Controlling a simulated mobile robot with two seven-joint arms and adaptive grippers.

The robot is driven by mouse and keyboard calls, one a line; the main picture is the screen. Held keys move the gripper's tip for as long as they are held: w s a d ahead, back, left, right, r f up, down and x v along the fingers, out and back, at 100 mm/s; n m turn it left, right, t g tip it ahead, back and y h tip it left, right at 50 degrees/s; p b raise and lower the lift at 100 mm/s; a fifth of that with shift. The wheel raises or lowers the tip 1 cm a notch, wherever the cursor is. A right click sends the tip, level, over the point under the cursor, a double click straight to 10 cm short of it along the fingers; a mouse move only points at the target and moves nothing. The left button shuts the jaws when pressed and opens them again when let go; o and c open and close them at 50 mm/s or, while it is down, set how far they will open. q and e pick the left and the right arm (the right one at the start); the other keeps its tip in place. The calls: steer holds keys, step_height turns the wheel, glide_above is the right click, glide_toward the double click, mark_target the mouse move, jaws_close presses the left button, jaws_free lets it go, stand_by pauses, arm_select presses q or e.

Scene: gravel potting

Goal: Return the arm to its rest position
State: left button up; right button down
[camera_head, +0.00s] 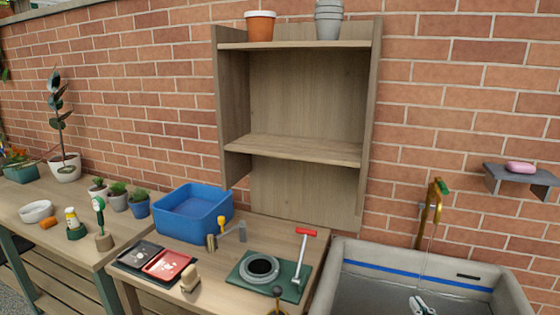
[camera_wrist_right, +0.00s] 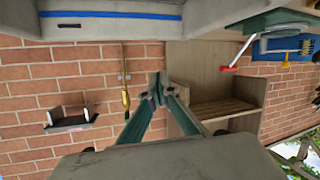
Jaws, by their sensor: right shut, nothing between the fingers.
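In the right wrist view the closed green fingertips (camera_wrist_right: 155,90) meet at the middle, clear of any object. That view is upside down, with the sink (camera_wrist_right: 105,30) at the top and the brick wall behind the fingers. My left gripper is not in view.
The workbench left of the sink holds a blue bin (camera_head: 193,212), a red tray (camera_head: 167,264) and a green board (camera_head: 262,284) with a grey ring and a red-handled tool (camera_head: 305,245). A brass tap (camera_head: 430,215) rises behind the sink. A wooden shelf (camera_head: 300,148) stands above the bench.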

steer(key=s+d+f+n+g+h, duration=0.1)
steer(key=s+f+n+g, duration=0.1)
steer(key=s+f, duration=0.35)
steer(key=s+d+f+n+g+h, duration=0.1)
steer(key=s+f+n+g, duration=0.15)
steer(key=s, duration=0.65)
steer(key=s+d+f+n+g+h, duration=0.1)
steer(key=s+d+f+n+g, duration=0.2)
steer(key=s, duration=0.4)
steer(key=a+f+m+t+y+b, duration=0.1)
steer(key=a+f+m+y+b, duration=0.1)
steer(key=a+f, duration=0.6)
steer(key=w+a+f+m+t+y+b, duration=0.1)
steer(key=a+f+y+b, duration=0.3)
steer(key=a+f, duration=0.5)
step_height(320, 180, down, 6)
steer(key=shift+a+r+m+t+y+b, duration=0.25)
steer(key=shift+m+t+y+b, duration=0.15)
steer(key=shift+m+t+b, duration=0.3)
